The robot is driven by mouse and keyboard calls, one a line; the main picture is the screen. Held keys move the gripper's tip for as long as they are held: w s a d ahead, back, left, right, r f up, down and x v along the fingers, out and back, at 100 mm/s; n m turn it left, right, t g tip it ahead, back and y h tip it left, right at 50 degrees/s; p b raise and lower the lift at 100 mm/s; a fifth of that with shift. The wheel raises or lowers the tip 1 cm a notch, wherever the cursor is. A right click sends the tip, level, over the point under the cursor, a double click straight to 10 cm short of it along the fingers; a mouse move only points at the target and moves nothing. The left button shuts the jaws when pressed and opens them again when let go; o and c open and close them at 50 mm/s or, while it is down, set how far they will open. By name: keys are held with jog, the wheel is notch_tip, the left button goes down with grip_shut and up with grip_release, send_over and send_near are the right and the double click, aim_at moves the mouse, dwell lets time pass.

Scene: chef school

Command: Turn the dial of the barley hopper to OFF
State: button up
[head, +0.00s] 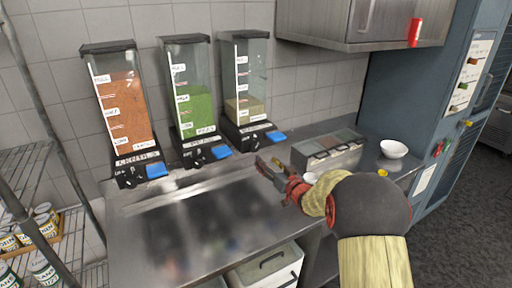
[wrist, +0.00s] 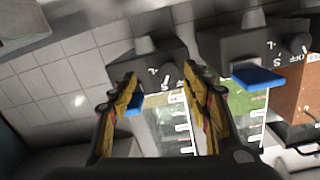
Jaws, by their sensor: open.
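The right-hand hopper (head: 243,90) holds pale beige grain, which fits barley; its name label is too blurred to read. Its dark base carries a small dial (head: 252,138) beside a blue lever (head: 276,136). My gripper (head: 269,163) is open and empty, in front of and a little below that base. In the upside-down wrist view, the open fingers (wrist: 160,88) straddle part of this hopper's front. The blue lever (wrist: 130,103) shows by the left finger, with an "L" mark between the fingers.
A middle hopper (head: 200,105) with green contents and a left hopper (head: 122,105) with orange contents stand alongside. The steel counter (head: 190,215) in front is clear.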

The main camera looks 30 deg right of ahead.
aim_at(255, 149)
jog(key=shift+t+y, duration=0.3)
jog(key=w, duration=0.2)
jog(key=w+r+b, duration=0.1)
jog(key=w, duration=0.2)
jog(key=w+a, duration=0.1)
jog(key=w, duration=0.1)
jog(key=shift+w+r, duration=0.25)
jog(key=shift+w, duration=0.05)
jog(key=shift+c, duration=0.4)
jog(key=c, duration=1.1)
